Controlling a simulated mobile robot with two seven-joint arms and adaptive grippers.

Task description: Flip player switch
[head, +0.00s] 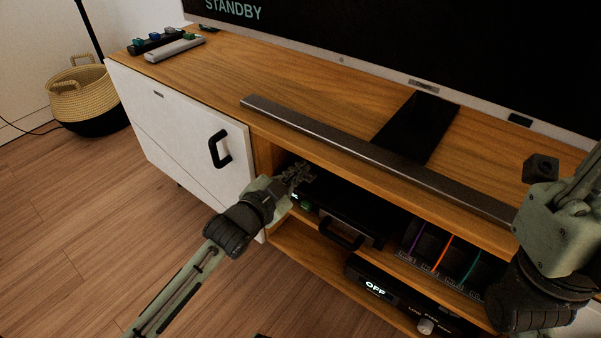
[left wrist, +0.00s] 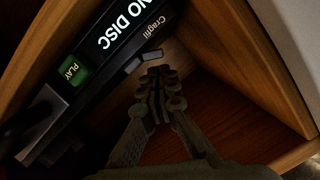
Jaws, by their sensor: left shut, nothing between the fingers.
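The player (head: 341,203) is a black box in the upper open shelf of the wooden media cabinet. In the left wrist view its front (left wrist: 105,75) reads "NO DISC", with a green PLAY button (left wrist: 73,70) and a small grey switch (left wrist: 143,62) under the brand lettering. My left gripper (head: 298,172) reaches into the shelf at the player's left end. In the left wrist view its shut, empty fingertips (left wrist: 160,85) are close to the switch; I cannot tell whether they touch. My right arm shows at the right edge, its gripper not visible.
A white cabinet door (head: 190,140) with a black handle is left of the shelf. A soundbar (head: 370,155) and a television (head: 430,50) reading "STANDBY" are above. A lower device (head: 375,288) reads "OFF". Disc cases (head: 445,255) stand right of the player. Wooden shelf walls (left wrist: 245,60) hem the gripper in.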

